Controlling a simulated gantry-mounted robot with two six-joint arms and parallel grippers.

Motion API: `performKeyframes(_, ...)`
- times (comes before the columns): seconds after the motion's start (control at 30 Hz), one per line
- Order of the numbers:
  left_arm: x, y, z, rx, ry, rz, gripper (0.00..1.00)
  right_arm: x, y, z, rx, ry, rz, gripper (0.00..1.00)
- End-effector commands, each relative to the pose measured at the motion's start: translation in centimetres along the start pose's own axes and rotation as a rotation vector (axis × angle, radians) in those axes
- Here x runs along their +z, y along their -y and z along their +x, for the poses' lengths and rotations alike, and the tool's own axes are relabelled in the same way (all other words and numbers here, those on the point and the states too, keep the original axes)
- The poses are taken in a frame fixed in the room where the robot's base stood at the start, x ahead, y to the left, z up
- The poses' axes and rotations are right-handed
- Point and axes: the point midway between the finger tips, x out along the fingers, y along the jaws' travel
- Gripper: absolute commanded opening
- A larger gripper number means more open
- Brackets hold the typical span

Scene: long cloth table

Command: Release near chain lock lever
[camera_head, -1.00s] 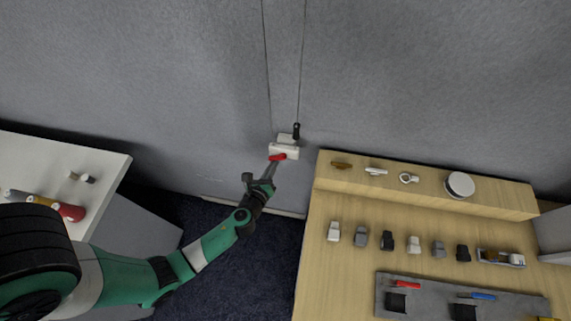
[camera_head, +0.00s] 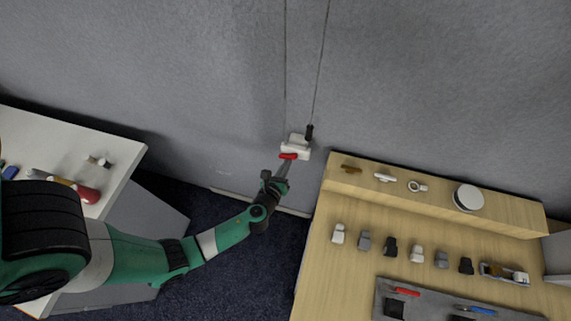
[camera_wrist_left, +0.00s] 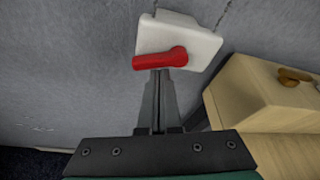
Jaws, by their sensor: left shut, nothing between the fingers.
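The chain lock is a white box (camera_head: 299,144) on the grey wall, with a red lever (camera_head: 288,156) on its front and a black handle (camera_head: 309,132) beside it. In the left wrist view the white box (camera_wrist_left: 200,42) fills the top middle and the red lever (camera_wrist_left: 160,59) lies nearly level across its lower front. My left gripper (camera_head: 287,168) is just below the lever. In the left wrist view its fingers (camera_wrist_left: 158,82) are together and empty, with tips at the lever's lower edge. I cannot tell whether they touch it. My right gripper is not in view.
Two thin cords (camera_head: 320,65) run up the wall from the lock. A wooden bench (camera_head: 325,245) with small fittings stands close on the right. A white table (camera_head: 120,165) with a red cylinder (camera_head: 88,194) is on the left. Dark floor lies between.

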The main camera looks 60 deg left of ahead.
Motion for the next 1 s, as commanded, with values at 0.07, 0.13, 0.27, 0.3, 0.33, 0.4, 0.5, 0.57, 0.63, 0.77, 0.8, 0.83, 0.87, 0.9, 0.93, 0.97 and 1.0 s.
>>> performKeyframes(0.07, 0.0, 0.0, 0.0, 0.0, 0.0, 0.0, 0.0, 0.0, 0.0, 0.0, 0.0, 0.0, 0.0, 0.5)
performKeyframes(0.13, -0.3, -0.1, 0.1, 0.0, 0.0, 0.0, 0.0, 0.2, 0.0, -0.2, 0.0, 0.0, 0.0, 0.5)
performKeyframes(0.27, -1.7, -0.3, 0.6, 0.0, 0.0, 0.0, 0.0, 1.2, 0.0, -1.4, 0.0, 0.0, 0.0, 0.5)
performKeyframes(0.3, -2.5, -0.4, 0.9, 0.0, 0.0, 0.0, 0.0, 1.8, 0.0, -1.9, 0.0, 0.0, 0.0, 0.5)
performKeyframes(0.33, -3.1, -0.5, 1.1, 0.0, 0.0, 0.0, 0.0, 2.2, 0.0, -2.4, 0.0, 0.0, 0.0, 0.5)
performKeyframes(0.4, -4.7, -0.7, 1.7, 0.001, 0.0, 0.0, 0.0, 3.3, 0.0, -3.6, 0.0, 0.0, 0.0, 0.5)
performKeyframes(0.5, -3.5, -0.2, -1.4, -0.003, -0.002, 0.002, 0.0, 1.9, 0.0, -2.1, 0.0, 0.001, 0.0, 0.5)
performKeyframes(0.57, -3.5, -0.2, -2.9, -0.003, -0.002, 0.003, 0.0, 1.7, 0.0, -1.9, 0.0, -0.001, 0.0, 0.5)
performKeyframes(0.63, -3.5, -0.3, -4.6, -0.004, -0.002, 0.004, 0.0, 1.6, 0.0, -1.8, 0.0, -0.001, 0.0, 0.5)
performKeyframes(0.77, -3.5, -0.3, -7.0, -0.003, -0.002, 0.002, 0.0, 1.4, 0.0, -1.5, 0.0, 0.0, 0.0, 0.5)
performKeyframes(0.8, -3.5, -0.3, -7.5, -0.003, -0.002, 0.002, 0.0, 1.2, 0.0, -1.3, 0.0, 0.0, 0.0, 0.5)
performKeyframes(0.83, -3.5, -0.3, -7.9, -0.002, -0.001, 0.002, 0.0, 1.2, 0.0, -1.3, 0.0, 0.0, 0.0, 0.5)
performKeyframes(0.87, -3.5, -0.4, -8.2, -0.001, -0.001, 0.002, 0.0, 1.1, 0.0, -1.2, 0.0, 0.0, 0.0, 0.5)
performKeyframes(0.9, -3.5, -0.4, -8.4, 0.0, -0.001, 0.001, 0.0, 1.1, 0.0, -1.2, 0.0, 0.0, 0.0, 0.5)
performKeyframes(0.93, -3.5, -0.5, -8.6, 0.001, 0.0, 0.001, 0.0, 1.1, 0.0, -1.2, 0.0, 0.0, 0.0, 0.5)
performKeyframes(0.97, -3.5, -0.5, -8.7, 0.001, 0.0, 0.0, 0.0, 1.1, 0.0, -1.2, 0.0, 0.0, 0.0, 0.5)
performKeyframes(1.0, -3.6, -0.5, -8.8, 0.001, 0.0, 0.0, 0.0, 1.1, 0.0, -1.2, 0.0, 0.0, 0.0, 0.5)
